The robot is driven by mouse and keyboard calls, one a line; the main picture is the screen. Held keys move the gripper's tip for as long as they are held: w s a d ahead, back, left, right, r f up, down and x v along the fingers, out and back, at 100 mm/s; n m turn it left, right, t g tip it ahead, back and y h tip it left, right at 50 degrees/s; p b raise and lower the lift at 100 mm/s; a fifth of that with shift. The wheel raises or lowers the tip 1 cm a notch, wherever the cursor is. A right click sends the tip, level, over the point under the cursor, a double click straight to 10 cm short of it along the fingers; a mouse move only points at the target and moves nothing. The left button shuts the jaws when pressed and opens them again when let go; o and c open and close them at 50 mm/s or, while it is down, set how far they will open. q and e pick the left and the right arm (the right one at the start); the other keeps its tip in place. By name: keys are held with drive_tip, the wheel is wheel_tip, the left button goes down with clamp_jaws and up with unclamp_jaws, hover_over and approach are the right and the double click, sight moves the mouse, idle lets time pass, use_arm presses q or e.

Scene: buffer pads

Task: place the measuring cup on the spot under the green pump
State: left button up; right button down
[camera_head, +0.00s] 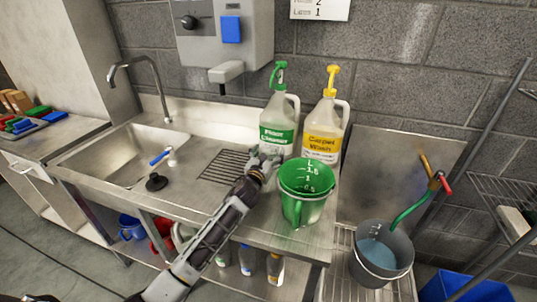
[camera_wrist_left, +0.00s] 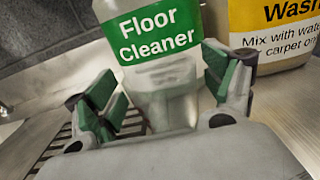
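The green measuring cup (camera_head: 304,208) stands upright on the steel counter, its handle facing the front; white marks show inside it. The Floor Cleaner jug (camera_head: 277,121) with the green pump (camera_head: 279,75) stands behind and left of the cup. It fills the middle of the left wrist view (camera_wrist_left: 153,42). My left gripper (camera_head: 264,163) is left of the cup, in front of this jug. The cup is not visible in the left wrist view. My right gripper is not in view.
The Carpet Wash jug (camera_head: 326,122) with a yellow pump stands right behind the cup. A sink (camera_head: 125,155) and drain grate (camera_head: 222,165) lie left. A grey bucket (camera_head: 381,255) sits on a lower rack to the right. Free counter is left of the gripper.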

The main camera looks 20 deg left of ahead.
use_arm(q)
drive_tip(key=shift+s+r, duration=0.15)
idle(0.3)
drive_tip(key=shift+s+a+p, duration=0.2)
drive_tip(key=shift+s+p, duration=0.1)
drive_tip(key=shift+s, duration=5.55)
